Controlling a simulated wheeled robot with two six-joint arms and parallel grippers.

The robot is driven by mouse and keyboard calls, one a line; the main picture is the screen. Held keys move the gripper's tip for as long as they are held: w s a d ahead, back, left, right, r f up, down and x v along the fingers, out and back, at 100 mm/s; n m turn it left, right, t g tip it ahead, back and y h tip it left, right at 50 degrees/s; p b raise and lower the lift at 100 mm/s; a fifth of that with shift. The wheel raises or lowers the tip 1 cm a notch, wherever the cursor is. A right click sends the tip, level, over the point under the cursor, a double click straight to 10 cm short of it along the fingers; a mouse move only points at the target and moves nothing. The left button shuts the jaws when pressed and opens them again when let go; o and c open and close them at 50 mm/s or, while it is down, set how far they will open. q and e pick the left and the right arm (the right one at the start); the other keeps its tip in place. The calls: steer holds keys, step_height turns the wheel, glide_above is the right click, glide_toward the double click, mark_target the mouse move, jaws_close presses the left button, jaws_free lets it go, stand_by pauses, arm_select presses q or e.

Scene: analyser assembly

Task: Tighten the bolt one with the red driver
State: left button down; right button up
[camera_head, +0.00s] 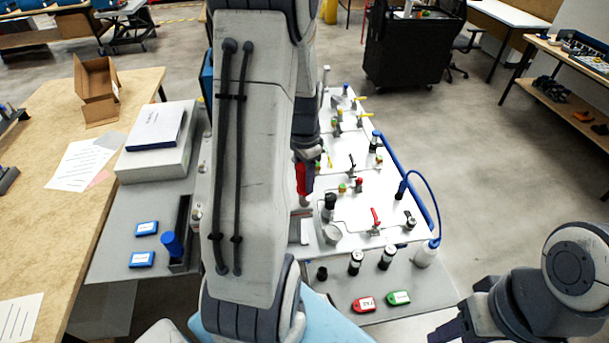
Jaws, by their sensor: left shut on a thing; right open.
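The red driver (302,178) stands roughly upright at the left edge of the white analyser panel (345,208). My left gripper (305,155) is shut on it, mostly hidden behind my large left arm, which fills the middle of the view. The driver's tip is near the panel's left side, and I cannot tell whether it touches a bolt. Bolt one cannot be made out; the arm covers much of that side. My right gripper (452,328) is at the bottom right, away from the panel and only partly in view, open and empty.
The panel carries several valves and fittings, including a red-handled valve (375,218). A blue hose (425,190) loops at its right. Red (363,304) and green (398,298) tags lie in front. A blue-handled tool (171,244) stands in a holder at left. Open floor lies right.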

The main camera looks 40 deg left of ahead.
arm_select(q)
steer(key=m, duration=0.4)
steer(key=shift+m+p, duration=0.35)
steer(key=shift+m, duration=0.05)
steer(key=m, duration=0.5)
steer(key=shift+w+m+p, duration=0.1)
steer(key=shift+m+p, duration=0.25)
steer(key=shift+m, duration=0.05)
steer(key=shift+c, duration=2.3)
jaws_free()
jaws_close()
steer(key=shift+r, duration=0.1)
